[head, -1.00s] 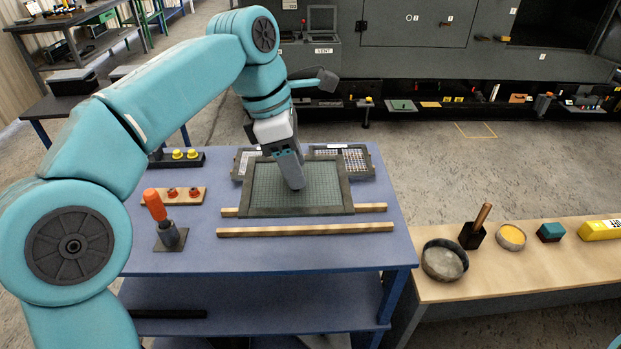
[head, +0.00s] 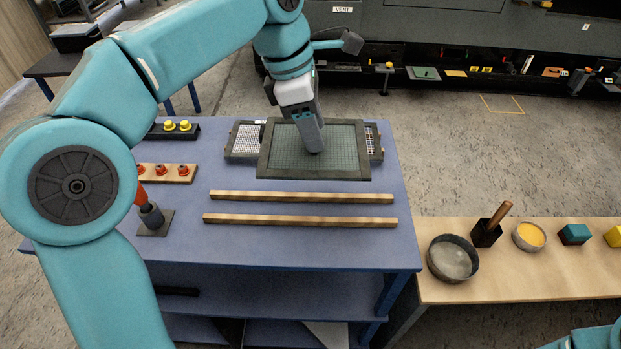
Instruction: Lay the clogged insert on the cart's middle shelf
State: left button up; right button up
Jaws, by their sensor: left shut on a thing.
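The insert, a dark-framed panel with a grey-green mesh (head: 345,150), is above the blue cart's top (head: 300,245), behind two wooden rails. It looks raised clear of the rails. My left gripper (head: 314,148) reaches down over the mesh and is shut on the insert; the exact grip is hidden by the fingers. I cannot tell from the mesh whether it is clogged. The cart's lower shelf (head: 250,312) shows below the top, mostly bare at the front. My right gripper is out of view; only a bit of my right arm shows at the bottom right.
Two wooden rails (head: 300,221) lie across the cart top. Behind the insert lies a tray (head: 243,142) of small parts. An orange-handled tool (head: 150,215), red knobs (head: 160,170) and yellow knobs (head: 185,126) stand left. A wooden bench (head: 500,275) with bowls stands right.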

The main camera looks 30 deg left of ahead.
pick_arm(q)
notch_tip(320, 180, down, 18)
jog(key=b, duration=0.3)
jog(key=shift+r, duration=0.2)
jog(key=shift+w+a+f, duration=0.1)
jog(key=shift+f, duration=0.1)
jog(key=shift+f+b, duration=0.15)
jog(key=shift+b, duration=0.15)
jog(key=o, duration=1.2)
jog(key=shift+c, duration=0.2)
